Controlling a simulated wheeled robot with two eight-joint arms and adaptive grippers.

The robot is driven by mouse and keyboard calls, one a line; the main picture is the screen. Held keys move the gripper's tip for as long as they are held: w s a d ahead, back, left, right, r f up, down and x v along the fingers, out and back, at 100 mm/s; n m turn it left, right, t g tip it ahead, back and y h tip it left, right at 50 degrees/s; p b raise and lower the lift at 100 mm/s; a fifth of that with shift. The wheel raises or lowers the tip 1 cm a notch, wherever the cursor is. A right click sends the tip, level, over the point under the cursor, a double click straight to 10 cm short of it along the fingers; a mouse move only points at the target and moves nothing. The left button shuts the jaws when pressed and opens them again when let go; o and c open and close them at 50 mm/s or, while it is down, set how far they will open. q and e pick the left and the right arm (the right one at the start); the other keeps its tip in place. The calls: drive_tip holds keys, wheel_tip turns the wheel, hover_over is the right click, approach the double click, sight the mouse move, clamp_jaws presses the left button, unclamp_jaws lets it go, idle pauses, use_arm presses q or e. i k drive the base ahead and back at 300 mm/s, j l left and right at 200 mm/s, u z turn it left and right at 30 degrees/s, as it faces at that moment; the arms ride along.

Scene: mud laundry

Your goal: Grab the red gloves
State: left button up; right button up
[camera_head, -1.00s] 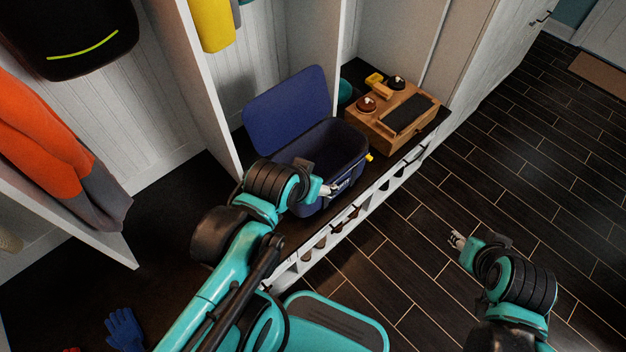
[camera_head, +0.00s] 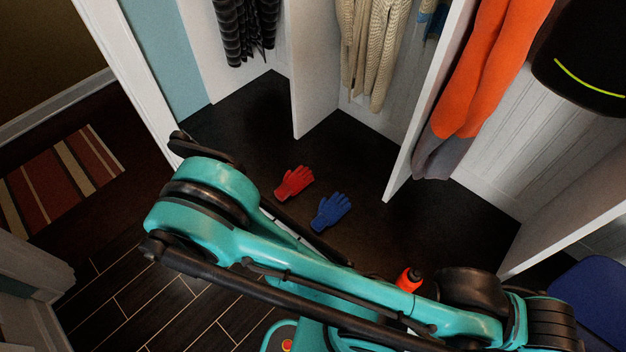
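A red glove (camera_head: 294,183) lies flat on the dark bench surface near the middle of the head view, with its fingers pointing up and right. Only one red glove shows. A blue glove (camera_head: 331,211) lies just to its right and a little nearer, apart from it. My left arm stretches across the lower part of the view, in front of the gloves. Its gripper is not visible. My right gripper is outside the view.
White upright dividers (camera_head: 318,75) split the bench (camera_head: 370,165) into bays. An orange and grey garment (camera_head: 475,90) hangs at the right, beige knitwear (camera_head: 374,50) at the back. An orange-red bottle (camera_head: 409,279) stands behind my arm. A blue cooler lid (camera_head: 598,300) shows far right.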

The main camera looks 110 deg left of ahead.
sight(292, 183)
drive_tip(key=u, duration=3.8)
drive_tip(key=i+j+z, duration=0.1)
drive_tip(key=j+z, duration=0.9)
drive_tip(key=j, duration=0.15)
drive_tip(key=i, duration=0.05)
